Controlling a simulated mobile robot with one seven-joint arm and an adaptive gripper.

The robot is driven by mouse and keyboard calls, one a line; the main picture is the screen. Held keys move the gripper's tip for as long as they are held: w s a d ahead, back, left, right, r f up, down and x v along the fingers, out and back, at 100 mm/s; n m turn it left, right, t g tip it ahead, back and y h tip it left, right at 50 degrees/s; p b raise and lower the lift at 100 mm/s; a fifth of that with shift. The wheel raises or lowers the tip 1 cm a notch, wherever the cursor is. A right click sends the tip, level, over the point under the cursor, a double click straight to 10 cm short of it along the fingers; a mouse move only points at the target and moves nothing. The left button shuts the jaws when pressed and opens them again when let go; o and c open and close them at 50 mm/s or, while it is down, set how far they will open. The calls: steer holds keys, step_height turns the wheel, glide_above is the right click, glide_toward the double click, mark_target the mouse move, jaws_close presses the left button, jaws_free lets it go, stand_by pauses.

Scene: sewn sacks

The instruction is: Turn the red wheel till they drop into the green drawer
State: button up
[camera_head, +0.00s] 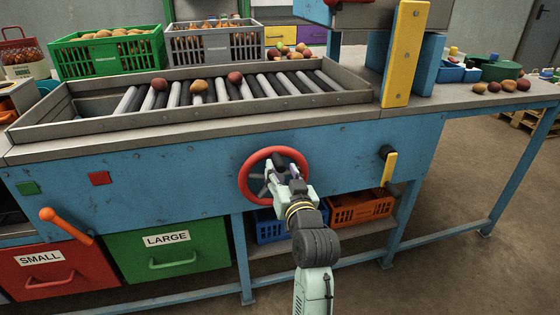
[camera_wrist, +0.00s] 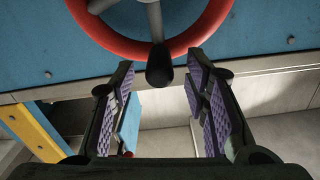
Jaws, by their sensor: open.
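The red wheel (camera_head: 243,180) stands upright on the blue front panel of the machine. In the wrist view its lower rim (camera_wrist: 100,35) and a dark knob (camera_wrist: 159,66) show. My gripper (camera_head: 277,178) is in front of the wheel. In the wrist view the open fingers (camera_wrist: 160,80) stand either side of the knob, with gaps at both sides. Three potatoes, one of them here (camera_head: 197,86), lie apart on the roller bed (camera_head: 262,85). The green drawer (camera_head: 205,240), labelled LARGE, is shut below the panel at left; its inside is hidden.
A red drawer (camera_head: 40,258) labelled SMALL is left of the green one, with an orange lever (camera_head: 65,225) above. A yellow handle (camera_head: 390,170) and an orange crate (camera_head: 345,211) are right of the wheel. A yellow post (camera_head: 404,55) rises at the bed's right end.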

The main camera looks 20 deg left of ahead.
steer(key=shift+x, duration=1.9)
steer(key=shift+c, duration=0.3)
jaws_close()
